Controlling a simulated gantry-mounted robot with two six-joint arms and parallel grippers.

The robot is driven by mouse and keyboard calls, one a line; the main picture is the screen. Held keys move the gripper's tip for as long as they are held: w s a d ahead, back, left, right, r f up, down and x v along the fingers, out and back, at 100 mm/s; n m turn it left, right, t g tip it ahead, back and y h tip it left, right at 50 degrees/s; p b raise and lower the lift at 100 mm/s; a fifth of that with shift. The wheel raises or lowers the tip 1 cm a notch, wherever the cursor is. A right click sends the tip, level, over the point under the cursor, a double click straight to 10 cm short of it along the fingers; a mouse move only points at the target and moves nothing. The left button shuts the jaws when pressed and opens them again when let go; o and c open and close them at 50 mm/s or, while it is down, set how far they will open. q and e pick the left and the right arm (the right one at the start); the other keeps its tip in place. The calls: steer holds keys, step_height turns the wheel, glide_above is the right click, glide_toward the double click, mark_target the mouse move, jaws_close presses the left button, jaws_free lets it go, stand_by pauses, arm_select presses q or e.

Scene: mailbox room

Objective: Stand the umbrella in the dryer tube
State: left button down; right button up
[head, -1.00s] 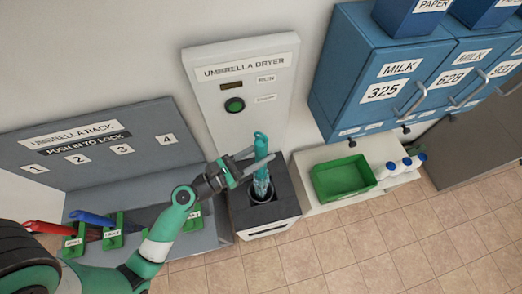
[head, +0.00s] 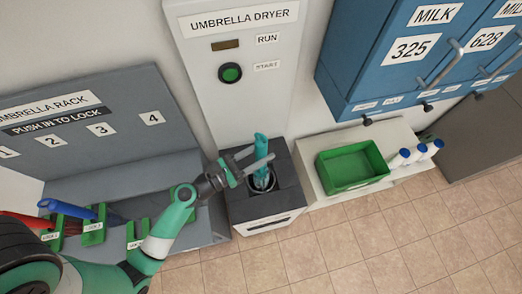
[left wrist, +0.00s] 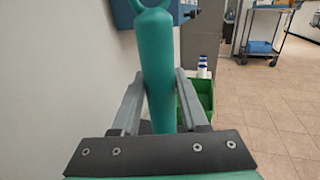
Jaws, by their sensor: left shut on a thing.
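The teal umbrella (head: 261,148) stands upright with its lower part inside the round opening of the dryer tube (head: 262,193). The tube is in the dark-topped base of the umbrella dryer (head: 226,110). My left gripper (head: 250,165) is at the umbrella's upper part, its fingers on either side of it, shut on it. In the left wrist view the umbrella's teal handle (left wrist: 158,65) rises between the two fingers, with a loop at its top. The umbrella's lower end is hidden in the tube. My right gripper is not in view.
The umbrella rack (head: 105,160) at the left holds a blue umbrella (head: 68,209) and a red one (head: 18,222). A green bin (head: 352,168) and white bottles (head: 419,154) stand on a low shelf to the right. Blue mailboxes (head: 400,60) overhang that side.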

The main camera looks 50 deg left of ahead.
arm_select(q)
steer(key=shift+f+b, duration=2.25)
steer(key=shift+f, duration=0.75)
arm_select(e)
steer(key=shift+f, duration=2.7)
arm_select(q)
steer(key=shift+c, duration=1.7)
jaws_free()
